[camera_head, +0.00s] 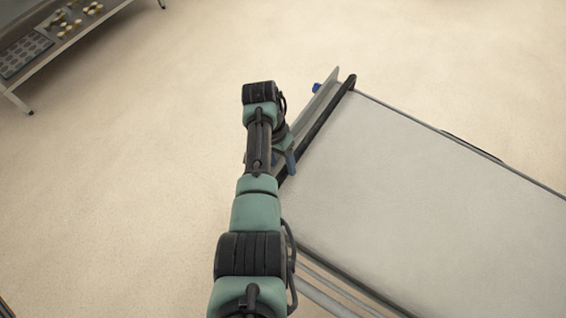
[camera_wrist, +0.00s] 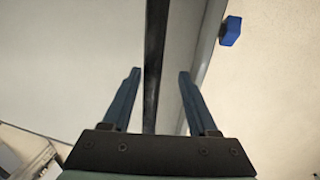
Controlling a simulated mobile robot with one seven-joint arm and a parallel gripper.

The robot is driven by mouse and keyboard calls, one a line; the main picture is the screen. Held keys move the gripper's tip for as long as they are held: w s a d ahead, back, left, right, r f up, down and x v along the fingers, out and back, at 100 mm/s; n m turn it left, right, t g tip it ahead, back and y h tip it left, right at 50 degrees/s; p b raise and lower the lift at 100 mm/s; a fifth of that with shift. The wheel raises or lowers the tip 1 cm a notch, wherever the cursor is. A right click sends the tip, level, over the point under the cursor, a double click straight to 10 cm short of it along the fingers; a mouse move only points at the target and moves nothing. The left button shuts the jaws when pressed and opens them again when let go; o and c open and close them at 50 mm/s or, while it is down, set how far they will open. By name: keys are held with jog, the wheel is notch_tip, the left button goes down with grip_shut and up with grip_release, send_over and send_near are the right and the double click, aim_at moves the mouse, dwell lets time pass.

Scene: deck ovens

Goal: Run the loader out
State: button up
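The loader (camera_head: 420,190) is a wide, pale flat bed at the right of the head view. A black bar (camera_head: 325,120) runs along its left end, beside a grey metal edge strip. My gripper (camera_head: 285,160) is at this bar, partly hidden by my arm. In the wrist view my gripper (camera_wrist: 159,72) has its two blue-grey fingers apart. The black bar (camera_wrist: 154,60) passes between them in the picture, with gaps on both sides. I cannot tell whether the bar is at fingertip depth.
A blue knob (camera_head: 316,87) sits by the loader's far left corner; it also shows in the wrist view (camera_wrist: 231,31). A table (camera_head: 45,55) with a dimpled tray and small yellowish pieces stands at the top left. The pale floor left of the loader is clear.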

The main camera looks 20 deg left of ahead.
jog(key=shift+s+d, duration=0.15)
jog(key=shift+r, duration=0.1)
notch_tip(320, 180, up, 12)
jog(key=a+p, duration=0.1)
jog(key=a, duration=0.1)
jog(key=shift+w+a+r, duration=0.25)
jog(key=shift+w, duration=0.15)
